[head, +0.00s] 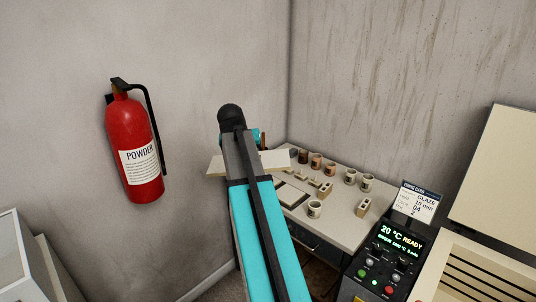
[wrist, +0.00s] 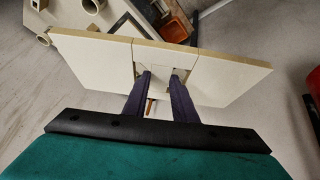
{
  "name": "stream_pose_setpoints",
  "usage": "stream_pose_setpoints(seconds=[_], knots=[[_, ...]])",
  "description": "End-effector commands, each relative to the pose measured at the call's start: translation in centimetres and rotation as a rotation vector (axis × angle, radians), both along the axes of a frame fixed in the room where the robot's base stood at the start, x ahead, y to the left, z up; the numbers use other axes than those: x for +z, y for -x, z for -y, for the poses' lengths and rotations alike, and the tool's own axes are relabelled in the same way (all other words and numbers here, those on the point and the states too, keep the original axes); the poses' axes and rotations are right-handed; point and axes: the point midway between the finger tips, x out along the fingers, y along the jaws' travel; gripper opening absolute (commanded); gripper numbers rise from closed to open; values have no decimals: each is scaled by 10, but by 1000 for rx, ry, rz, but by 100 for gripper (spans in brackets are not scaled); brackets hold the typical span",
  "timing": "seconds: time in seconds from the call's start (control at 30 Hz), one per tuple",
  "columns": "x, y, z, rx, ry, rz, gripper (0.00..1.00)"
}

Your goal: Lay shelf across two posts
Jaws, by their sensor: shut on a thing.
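My gripper (wrist: 160,78) is shut on a pale cream shelf (wrist: 220,78), a flat slab that spreads to both sides of the fingers in the wrist view. In the head view the shelf (head: 275,160) sticks out on both sides of my arm, and it appears raised near the table's left end. My fingers are hidden behind the arm there. Two pale upright blocks with holes, which look like the posts, stand on the table: one near the front right (head: 363,208) and one nearer the middle (head: 325,190). They appear apart from the shelf.
The table (head: 340,235) stands in the corner, with several cups along its back and a lone cup (head: 315,209) at the front. Small pale pieces lie mid-table. A kiln control box (head: 385,262) stands at right. A red extinguisher (head: 135,150) hangs on the left wall.

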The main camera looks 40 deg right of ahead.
Motion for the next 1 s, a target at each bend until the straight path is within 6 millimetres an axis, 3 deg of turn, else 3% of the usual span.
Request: stream_pose_setpoints(seconds=[0.5, 1.0], knots=[[1, -39, -130, 221, 4, 3, 0], [0, -54, -254, 432, 4, 6, 0]])
